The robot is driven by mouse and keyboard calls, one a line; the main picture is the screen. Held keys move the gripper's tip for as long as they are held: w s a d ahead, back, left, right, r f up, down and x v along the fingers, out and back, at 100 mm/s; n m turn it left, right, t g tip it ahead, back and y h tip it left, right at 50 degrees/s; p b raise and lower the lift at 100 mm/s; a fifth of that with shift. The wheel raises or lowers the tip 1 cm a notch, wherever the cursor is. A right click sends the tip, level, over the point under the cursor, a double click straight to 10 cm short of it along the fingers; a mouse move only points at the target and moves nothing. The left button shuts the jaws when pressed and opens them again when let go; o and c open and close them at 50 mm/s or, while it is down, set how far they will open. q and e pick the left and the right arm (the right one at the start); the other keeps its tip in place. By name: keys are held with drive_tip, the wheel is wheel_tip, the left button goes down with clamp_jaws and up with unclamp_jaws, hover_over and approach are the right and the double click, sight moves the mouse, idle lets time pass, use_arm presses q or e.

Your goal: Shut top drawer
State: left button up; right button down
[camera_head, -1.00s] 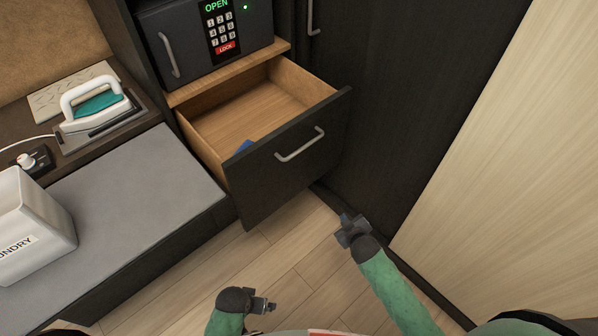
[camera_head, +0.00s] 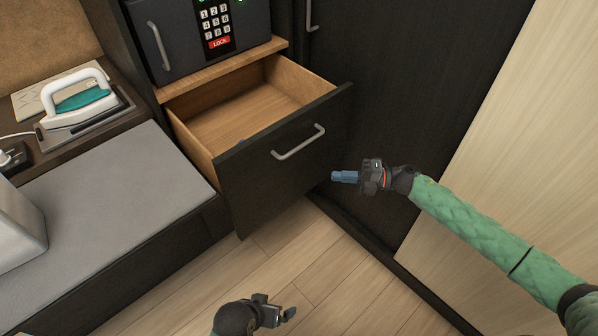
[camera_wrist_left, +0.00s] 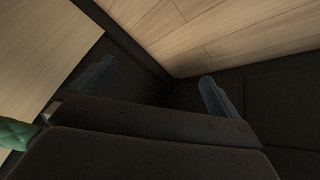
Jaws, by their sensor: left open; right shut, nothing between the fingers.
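The top drawer (camera_head: 250,180) is pulled out below the safe, with its dark front facing me and its wooden inside showing. Its metal handle (camera_head: 300,143) is on the front. My right gripper (camera_head: 336,176) is shut and empty, just right of the drawer front's right part; I cannot tell whether it touches. My left gripper (camera_head: 288,314) is low over the floor at the bottom, apart from the drawer. In the left wrist view its two fingers (camera_wrist_left: 155,86) are spread with nothing between them.
A safe (camera_head: 190,45) with a keypad stands above the drawer. A grey bench (camera_head: 120,195), an iron (camera_head: 78,98) and part of a white bin (camera_head: 18,230) are at left. A dark cabinet panel (camera_head: 410,80) is at right. Floor (camera_head: 310,265) in front is clear.

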drive_tip(key=p, duration=0.2)
approach(284, 167)
drive_tip(key=s, duration=0.3)
use_arm(q)
drive_tip(key=s+a+r+g+p, duration=0.1)
drive_tip(key=a+r, duration=0.2)
drive_tip(key=r, duration=0.5)
drive_tip(key=shift+s+r+y, duration=0.35)
drive_tip(key=shift+s+y, duration=0.05)
use_arm(e)
drive_tip(key=shift+w+a, duration=0.55)
drive_tip(key=shift+a, duration=0.45)
drive_tip(key=shift+w+a, duration=0.6)
drive_tip(key=shift+a, duration=0.4)
drive_tip(key=shift+w+a, duration=0.55)
drive_tip(key=shift+a, duration=0.45)
use_arm(q)
drive_tip(key=shift+a, duration=0.15)
